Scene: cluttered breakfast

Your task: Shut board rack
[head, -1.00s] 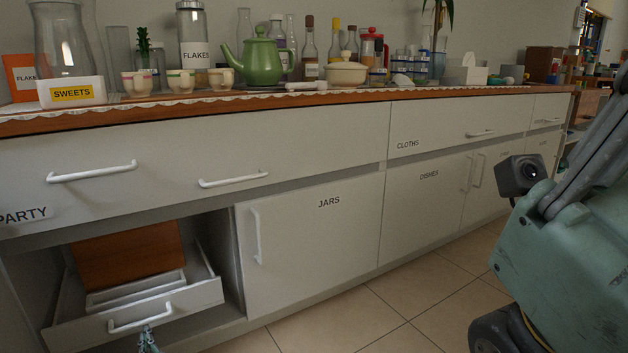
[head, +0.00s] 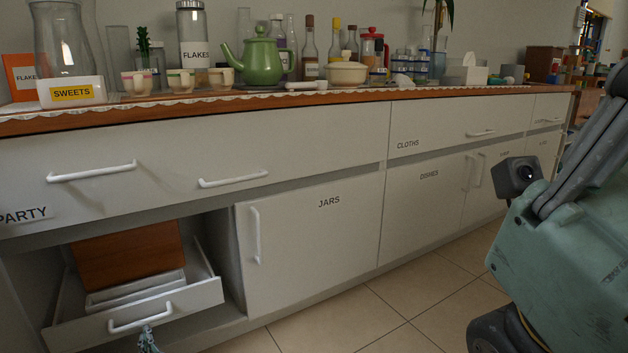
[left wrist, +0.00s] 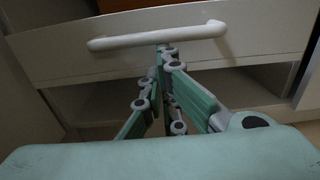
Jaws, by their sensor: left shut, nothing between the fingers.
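The board rack (head: 190,298) is a white pull-out drawer at the lower left, standing out of its cabinet opening. A brown wooden board (head: 128,257) stands in it with a pale tray or board in front. Its white bar handle (head: 140,316) is on the front panel. My left gripper (head: 148,340) shows at the bottom edge, just below the handle. In the left wrist view the gripper (left wrist: 163,50) is shut and empty, its tips at the underside of the handle (left wrist: 157,36). Whether they touch it I cannot tell. My right gripper is not in view.
The JARS door (head: 315,240) beside the rack is shut. The wide PARTY drawer (head: 200,150) above is shut. The counter holds a green teapot (head: 261,62), cups, jars and bottles. Tiled floor (head: 370,310) is clear in front of the cabinets.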

